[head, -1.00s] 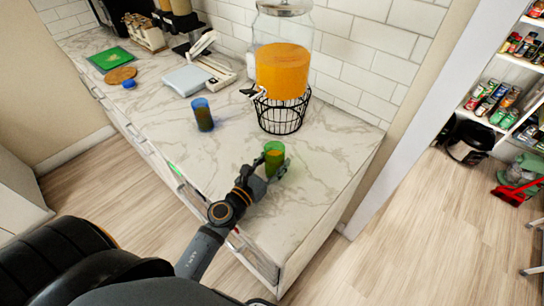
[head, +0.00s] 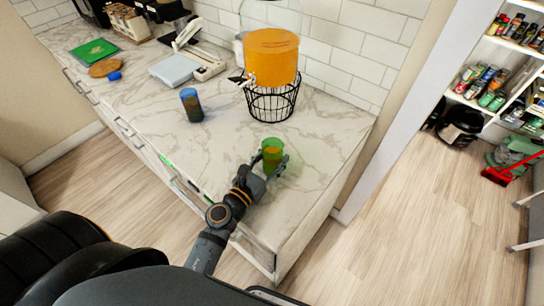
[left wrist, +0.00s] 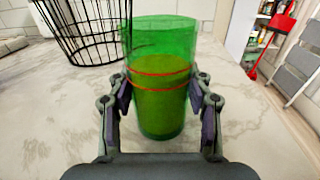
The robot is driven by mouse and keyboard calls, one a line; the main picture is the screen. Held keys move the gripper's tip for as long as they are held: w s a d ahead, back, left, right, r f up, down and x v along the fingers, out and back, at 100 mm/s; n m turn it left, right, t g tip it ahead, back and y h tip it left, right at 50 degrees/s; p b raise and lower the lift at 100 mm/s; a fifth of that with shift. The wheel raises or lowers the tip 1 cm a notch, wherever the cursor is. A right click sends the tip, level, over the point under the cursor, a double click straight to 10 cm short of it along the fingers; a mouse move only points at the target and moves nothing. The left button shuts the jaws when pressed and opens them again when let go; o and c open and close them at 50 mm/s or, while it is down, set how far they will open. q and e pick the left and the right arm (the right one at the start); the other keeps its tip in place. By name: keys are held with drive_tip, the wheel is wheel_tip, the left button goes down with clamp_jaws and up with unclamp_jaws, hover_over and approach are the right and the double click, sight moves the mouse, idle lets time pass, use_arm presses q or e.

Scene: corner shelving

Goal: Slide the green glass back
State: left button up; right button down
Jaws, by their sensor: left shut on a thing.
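The green glass (head: 272,154) stands upright on the marble counter, near its right end and in front of the juice dispenser. It also fills the middle of the left wrist view (left wrist: 160,100), with liquid inside and two red lines around it. My left gripper (head: 270,168) is shut on the glass, with a finger at each side; the fingers also show in the left wrist view (left wrist: 160,110). The glass bottom appears at counter level. My right gripper is not in view.
The juice dispenser (head: 271,58) stands on a black wire basket (head: 272,100) behind the glass. A blue glass (head: 191,105) stands to the left. A white scale (head: 174,70) lies farther left. The counter's right and front edges are close to the glass.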

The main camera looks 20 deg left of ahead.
use_arm(q)
drive_tip(key=o, duration=1.6)
drive_tip(key=shift+c, duration=0.2)
drive_tip(key=v, duration=1.2)
